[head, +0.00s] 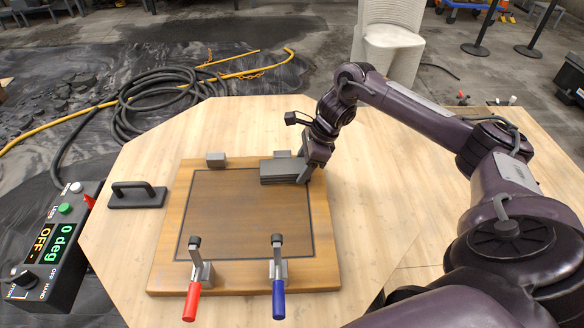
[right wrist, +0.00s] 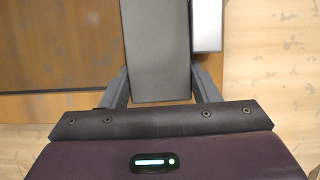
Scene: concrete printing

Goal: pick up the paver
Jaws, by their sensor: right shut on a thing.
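The paver (head: 283,170) is a dark grey rectangular block at the top right corner of the wooden board (head: 320,215). My right gripper (head: 303,172) is at its right end. In the right wrist view the paver (right wrist: 156,50) runs between the two fingers of my right gripper (right wrist: 158,90), which are shut on it. I cannot tell whether the paver touches the board or is slightly above it. My left gripper is not in view.
A grey block (head: 216,159) sits on the board's top edge, and a light grey block (right wrist: 207,25) lies close beside the paver. Red-handled (head: 192,300) and blue-handled (head: 279,298) clamps stand at the front. A black handled float (head: 137,196) and control box (head: 52,245) are left.

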